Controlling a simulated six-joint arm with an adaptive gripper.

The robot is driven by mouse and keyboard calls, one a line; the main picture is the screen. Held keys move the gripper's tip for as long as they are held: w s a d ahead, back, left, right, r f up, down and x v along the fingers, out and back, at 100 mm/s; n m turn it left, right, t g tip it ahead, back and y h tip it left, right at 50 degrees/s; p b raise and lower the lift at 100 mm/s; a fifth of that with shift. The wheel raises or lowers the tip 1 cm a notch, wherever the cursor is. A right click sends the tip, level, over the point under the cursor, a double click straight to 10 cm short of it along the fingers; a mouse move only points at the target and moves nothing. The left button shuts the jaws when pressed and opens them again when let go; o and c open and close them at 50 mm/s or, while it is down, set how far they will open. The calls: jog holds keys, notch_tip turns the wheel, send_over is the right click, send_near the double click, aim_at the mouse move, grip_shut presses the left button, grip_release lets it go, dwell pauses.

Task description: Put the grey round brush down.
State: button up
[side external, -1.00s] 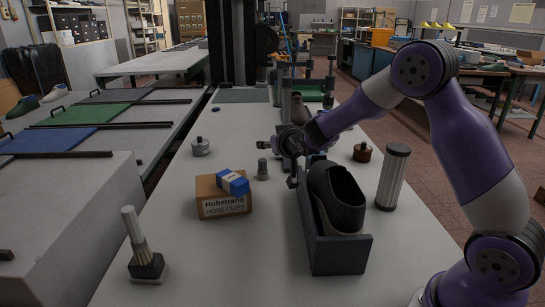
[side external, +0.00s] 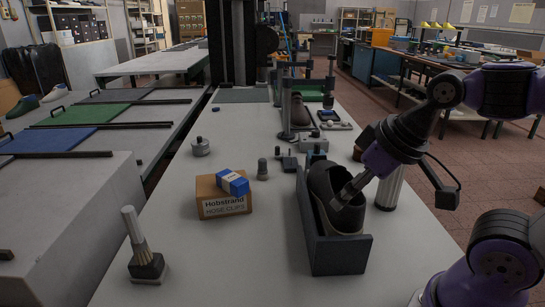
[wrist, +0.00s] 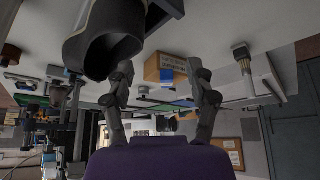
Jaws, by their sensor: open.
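The only brush I can make out is an upright one with a pale grey handle and pale bristles (side external: 141,240), in a dark block on a light plate at the table's front left. It appears upside down in the wrist view (wrist: 248,80). My gripper (side external: 344,196) is well to its right, its fingers overlapping the dark shoe (side external: 322,184) in the side view. In the wrist view my gripper (wrist: 160,72) has its fingers spread with nothing between them. I cannot tell whether a finger touches the shoe.
The shoe sits in a dark grey open tray (side external: 340,257). A cardboard box (side external: 222,203) with a blue packet (side external: 232,182) on top stands left of it. A grey cylinder (side external: 391,187) is partly behind my arm. The front table between brush and tray is clear.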

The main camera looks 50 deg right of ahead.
dwell(0.3)
jog(key=m+t+h, duration=0.4)
jog(key=t+h, duration=0.1)
jog(key=t, duration=0.2)
send_over(264, 162)
jog(key=s+a, duration=0.2)
jog(key=s, duration=0.3)
notch_tip(264, 162, down, 5)
jog(key=shift+m, duration=0.3)
notch_tip(264, 162, down, 5)
jog(key=shift+f, duration=0.1)
notch_tip(264, 162, down, 2)
jog(key=shift+w, duration=0.1)
jog(key=shift+x, duration=2.3)
grip_shut()
